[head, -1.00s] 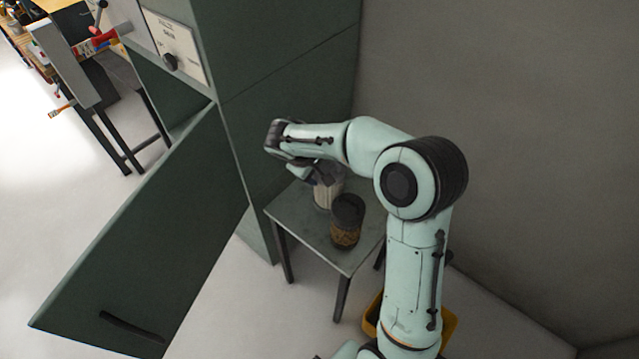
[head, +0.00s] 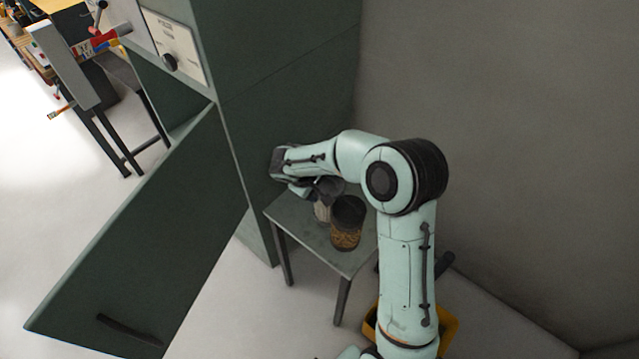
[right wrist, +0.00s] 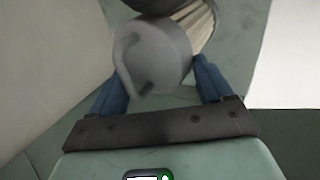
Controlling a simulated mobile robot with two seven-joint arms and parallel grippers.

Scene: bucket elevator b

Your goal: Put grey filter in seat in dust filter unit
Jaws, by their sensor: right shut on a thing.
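The grey filter (head: 322,210) has a pale pleated body and a grey cap, and is at the small table's far side in the head view. My right gripper (head: 306,189) is at its top. In the right wrist view, the grey cap with its handle (right wrist: 155,55) lies between the blue fingers of the right gripper (right wrist: 160,84), which is shut on it. Whether the filter touches the table cannot be told. The green cabinet (head: 285,110) stands behind, with its door (head: 140,245) open; no filter seat shows. My left gripper is out of view.
A second filter (head: 346,235), brown with a dark cap, stands close beside the grey one on the small table (head: 300,227). A yellow bin (head: 448,332) is on the floor behind my right arm. A wall closes the right side. The open door fills the left foreground.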

